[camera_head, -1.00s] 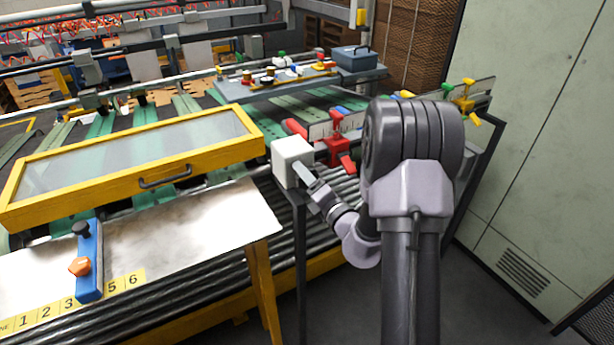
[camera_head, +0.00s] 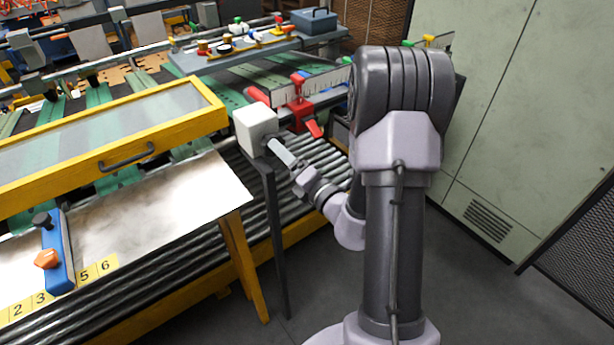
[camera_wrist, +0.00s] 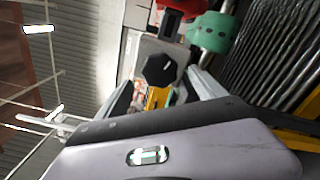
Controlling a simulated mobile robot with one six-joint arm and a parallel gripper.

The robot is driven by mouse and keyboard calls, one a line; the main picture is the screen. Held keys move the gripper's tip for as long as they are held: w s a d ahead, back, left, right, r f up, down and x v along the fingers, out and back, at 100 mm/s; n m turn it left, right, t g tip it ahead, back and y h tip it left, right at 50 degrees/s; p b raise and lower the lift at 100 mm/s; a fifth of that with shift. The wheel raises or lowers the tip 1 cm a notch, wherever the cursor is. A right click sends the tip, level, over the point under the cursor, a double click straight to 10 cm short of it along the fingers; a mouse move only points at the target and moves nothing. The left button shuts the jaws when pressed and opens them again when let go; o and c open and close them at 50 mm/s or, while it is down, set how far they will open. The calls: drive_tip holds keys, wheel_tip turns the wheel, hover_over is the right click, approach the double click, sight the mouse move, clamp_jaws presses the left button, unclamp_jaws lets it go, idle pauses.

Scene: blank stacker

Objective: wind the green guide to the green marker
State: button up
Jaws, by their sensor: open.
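A green block (camera_wrist: 210,32) sits around a silver shaft in the wrist view, beside a red part (camera_wrist: 188,8). In the head view a small green cap (camera_head: 408,43) shows behind my arm. I cannot tell which green piece is the guide and which the marker. A black faceted knob (camera_wrist: 160,68) with a white line sits on a pale box (camera_head: 255,127) on a dark post. My gripper (camera_head: 282,152) is at the box's right side. In the wrist view its fingers (camera_wrist: 163,84) are open, one on each side of the knob, with no visible grip on it.
A red guide (camera_head: 301,112) stands behind the box, over steel rollers (camera_head: 322,157). A yellow-framed clear cover (camera_head: 180,130) and a metal sheet (camera_head: 165,205) lie to the left. A pale cabinet (camera_head: 490,120) stands at the right, with open floor before it.

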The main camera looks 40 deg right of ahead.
drive_tip(key=s+p, duration=0.8)
drive_tip(key=s, duration=0.3)
drive_tip(key=shift+d, duration=0.2)
drive_tip(key=shift+a, duration=0.1)
